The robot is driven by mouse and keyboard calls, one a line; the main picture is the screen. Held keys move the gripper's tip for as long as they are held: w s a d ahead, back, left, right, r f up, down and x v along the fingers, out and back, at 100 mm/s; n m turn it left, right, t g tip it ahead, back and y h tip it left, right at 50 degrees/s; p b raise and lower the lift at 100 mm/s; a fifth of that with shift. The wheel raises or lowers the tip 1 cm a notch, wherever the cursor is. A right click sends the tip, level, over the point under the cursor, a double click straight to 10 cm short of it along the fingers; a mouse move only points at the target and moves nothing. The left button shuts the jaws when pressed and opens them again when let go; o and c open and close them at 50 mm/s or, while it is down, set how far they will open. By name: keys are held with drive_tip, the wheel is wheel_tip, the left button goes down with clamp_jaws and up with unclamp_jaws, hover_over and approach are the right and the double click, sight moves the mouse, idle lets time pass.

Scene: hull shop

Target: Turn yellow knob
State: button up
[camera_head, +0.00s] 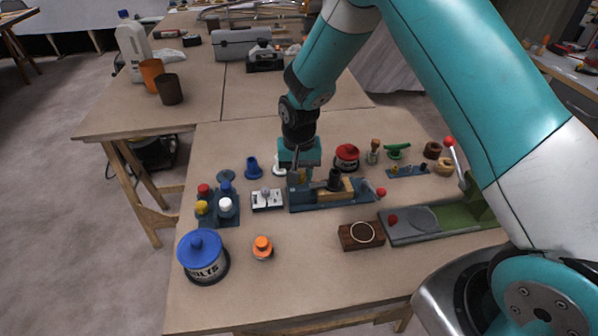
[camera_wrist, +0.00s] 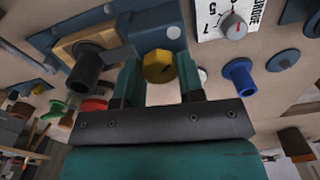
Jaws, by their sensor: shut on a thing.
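The yellow knob (camera_wrist: 158,66) is faceted and has a dark mark on its face. It sits on a blue fixture (camera_wrist: 150,35), which also shows in the head view (camera_head: 345,201). In the wrist view it is between my gripper's two fingers (camera_wrist: 160,80), which are closed on its sides. In the head view my gripper (camera_head: 299,174) points down at the left end of the blue fixture and mostly hides the knob.
A white dial plate (camera_head: 266,200) is left of the fixture. Further left is a block of coloured caps (camera_head: 217,211), one yellow. A blue-lidded tin (camera_head: 203,258), an orange-capped jar (camera_head: 262,248) and a wooden block (camera_head: 361,236) stand in front. Bare tabletop lies between them.

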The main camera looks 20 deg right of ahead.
drive_tip(key=shift+a+m, duration=0.1)
drive_tip(key=shift+m, duration=0.7)
drive_tip(key=o, duration=0.9)
drive_tip(key=shift+r, duration=0.1)
wheel_tip(320, 180, up, 17)
drive_tip(key=shift+r+b, duration=0.2)
drive_tip(key=shift+b, duration=0.5)
